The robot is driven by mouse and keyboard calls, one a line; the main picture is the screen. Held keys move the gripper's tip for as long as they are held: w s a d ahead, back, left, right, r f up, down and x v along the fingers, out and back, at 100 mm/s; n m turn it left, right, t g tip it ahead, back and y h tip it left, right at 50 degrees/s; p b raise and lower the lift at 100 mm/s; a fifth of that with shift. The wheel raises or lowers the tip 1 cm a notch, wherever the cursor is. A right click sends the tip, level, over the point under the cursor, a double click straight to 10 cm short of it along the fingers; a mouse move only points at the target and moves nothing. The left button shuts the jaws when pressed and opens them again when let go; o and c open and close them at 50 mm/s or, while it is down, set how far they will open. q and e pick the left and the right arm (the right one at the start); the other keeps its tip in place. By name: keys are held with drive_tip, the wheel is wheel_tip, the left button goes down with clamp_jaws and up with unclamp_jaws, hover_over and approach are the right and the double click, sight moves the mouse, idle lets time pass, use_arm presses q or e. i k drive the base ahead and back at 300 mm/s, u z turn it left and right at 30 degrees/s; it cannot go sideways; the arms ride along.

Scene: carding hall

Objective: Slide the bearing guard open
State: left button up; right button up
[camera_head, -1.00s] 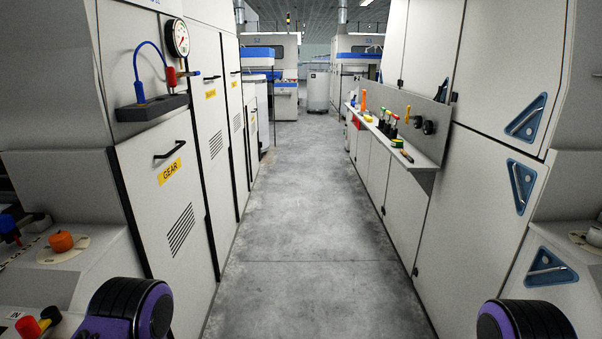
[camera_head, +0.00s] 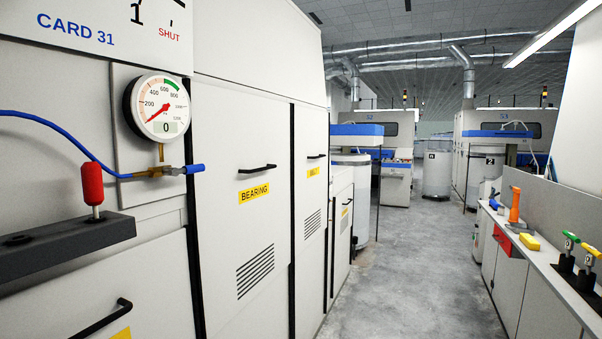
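The bearing guard (camera_head: 239,205) is a tall white panel on the left-hand machine, with a yellow BEARING label (camera_head: 254,193), a black bar handle (camera_head: 258,169) above it and slanted vent slots below. It looks shut, flush with the panels beside it. Neither of my grippers shows in the head view.
A gauge (camera_head: 158,107) reading 0, a blue hose and a dark shelf (camera_head: 67,245) with a red-handled part stick out at the left. A bench (camera_head: 545,262) with tools lines the right. The grey floor aisle (camera_head: 408,270) between is clear.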

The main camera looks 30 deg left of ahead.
sight(242, 140)
drive_tip(key=i, duration=3.15)
drive_tip(key=u, duration=2.65)
